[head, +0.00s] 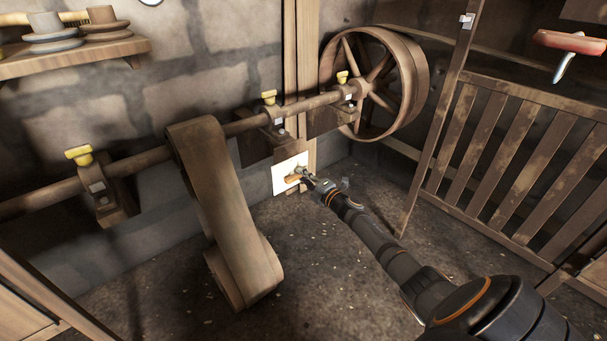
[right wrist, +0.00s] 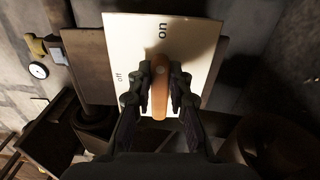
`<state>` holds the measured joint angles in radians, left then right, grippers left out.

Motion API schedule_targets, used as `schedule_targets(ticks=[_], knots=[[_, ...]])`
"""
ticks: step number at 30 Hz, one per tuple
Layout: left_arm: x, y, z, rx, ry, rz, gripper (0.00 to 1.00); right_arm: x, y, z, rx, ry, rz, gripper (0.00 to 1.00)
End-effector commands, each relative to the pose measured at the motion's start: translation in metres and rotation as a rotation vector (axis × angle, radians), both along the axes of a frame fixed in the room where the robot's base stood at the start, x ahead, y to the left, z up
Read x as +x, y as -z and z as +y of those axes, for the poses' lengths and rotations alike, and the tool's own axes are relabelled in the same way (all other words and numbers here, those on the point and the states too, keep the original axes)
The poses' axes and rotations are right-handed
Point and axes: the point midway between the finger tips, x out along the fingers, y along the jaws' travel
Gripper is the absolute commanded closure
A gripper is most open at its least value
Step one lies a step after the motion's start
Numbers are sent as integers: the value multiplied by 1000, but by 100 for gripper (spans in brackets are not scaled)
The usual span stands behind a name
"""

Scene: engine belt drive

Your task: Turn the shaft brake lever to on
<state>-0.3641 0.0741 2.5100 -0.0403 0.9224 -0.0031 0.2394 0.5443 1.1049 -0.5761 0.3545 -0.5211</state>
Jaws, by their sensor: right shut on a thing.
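The brake plate (head: 285,174) is a pale board low on the wall below the shaft. In the right wrist view the plate (right wrist: 200,42) is marked "on" at its top and "off" at its left. The shaft brake lever (right wrist: 160,77) is an orange-brown handle on this plate, lying nearly in line with the "on" mark. My right gripper (right wrist: 160,100) is shut on the lever, one finger on each side. In the head view my right gripper (head: 312,184) reaches the plate and hides part of the lever (head: 292,178). My left gripper is not in view.
A long shaft (head: 240,126) with yellow-topped bearings runs above the plate. A belt (head: 217,190) hangs down left of it, and a large spoked wheel (head: 412,80) stands at the back. A wooden gate (head: 490,140) is at the right. The floor (head: 330,270) between is clear.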

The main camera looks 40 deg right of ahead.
Motion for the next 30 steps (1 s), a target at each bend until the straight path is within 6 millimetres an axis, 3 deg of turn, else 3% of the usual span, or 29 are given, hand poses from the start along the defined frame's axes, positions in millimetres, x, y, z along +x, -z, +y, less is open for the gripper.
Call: schedule_targets(ticks=[20, 21, 24, 25, 30], knots=[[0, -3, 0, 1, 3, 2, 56, 0, 3, -1, 53, 1, 7, 100], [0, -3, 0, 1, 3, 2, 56, 0, 3, -1, 53, 1, 7, 76], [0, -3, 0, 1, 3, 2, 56, 0, 2, 0, 52, 1, 6, 63], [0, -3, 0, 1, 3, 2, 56, 0, 2, 0, 52, 1, 6, 59], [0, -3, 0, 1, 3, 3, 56, 0, 2, 0, 51, 0, 5, 58]])
